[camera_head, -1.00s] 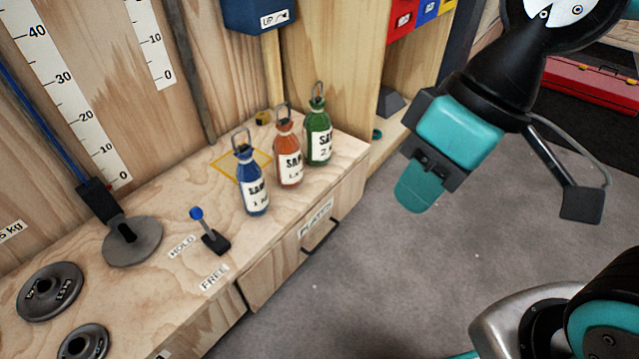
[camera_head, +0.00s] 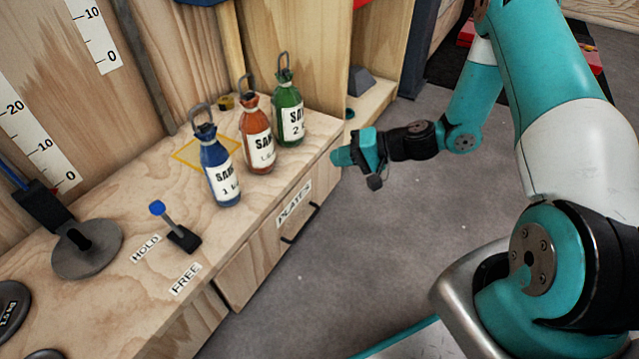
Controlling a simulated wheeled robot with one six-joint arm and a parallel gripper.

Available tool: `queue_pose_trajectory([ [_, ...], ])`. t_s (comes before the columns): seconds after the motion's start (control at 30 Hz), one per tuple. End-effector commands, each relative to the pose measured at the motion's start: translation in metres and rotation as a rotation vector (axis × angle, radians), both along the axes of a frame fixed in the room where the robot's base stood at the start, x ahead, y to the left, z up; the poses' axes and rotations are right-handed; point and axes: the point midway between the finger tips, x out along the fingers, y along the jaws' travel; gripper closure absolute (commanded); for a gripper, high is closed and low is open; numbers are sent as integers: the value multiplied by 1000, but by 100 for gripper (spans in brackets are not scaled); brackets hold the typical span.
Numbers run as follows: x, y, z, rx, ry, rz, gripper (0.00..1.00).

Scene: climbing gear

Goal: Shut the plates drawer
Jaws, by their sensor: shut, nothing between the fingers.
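The plates drawer (camera_head: 262,253) is a pale plywood front below the bench top, with a PLATES label (camera_head: 294,204) and a dark bar handle (camera_head: 301,226). A narrow dark gap shows at its left edge; I cannot tell how far it stands out. My gripper (camera_head: 337,157) is shut and empty. In the picture it is up and right of the handle, beside the right end of the bench, and apart from the drawer. A lever with a blue knob (camera_head: 157,208) stands on the bench by the labels HOLD (camera_head: 145,248) and FREE (camera_head: 186,279), its knob leaning toward the wall.
Blue (camera_head: 221,172), red (camera_head: 257,139) and green (camera_head: 289,118) sand bottles stand upright on the bench near its front edge. A weight disc (camera_head: 88,250) lies to the left. The grey floor (camera_head: 385,255) in front of the drawer is open, with my arm over its right side.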

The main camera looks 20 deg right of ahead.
Motion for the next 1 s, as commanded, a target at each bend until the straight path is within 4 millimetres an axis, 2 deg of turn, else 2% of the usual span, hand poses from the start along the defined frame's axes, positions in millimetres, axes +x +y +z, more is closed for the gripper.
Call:
queue_pose_trajectory([
  [0.03,-1,-16,-33,45,17,-87,100],
  [0.1,-2,-34,-62,95,24,-194,100],
  [0.2,-6,-53,-94,146,32,-314,100],
  [0.3,-11,-65,-113,175,39,-393,100],
  [0.43,-11,-68,-124,189,40,-431,100],
  [0.57,0,-60,-131,188,40,-430,100],
  [1.0,70,-8,-157,188,36,-426,100],
])
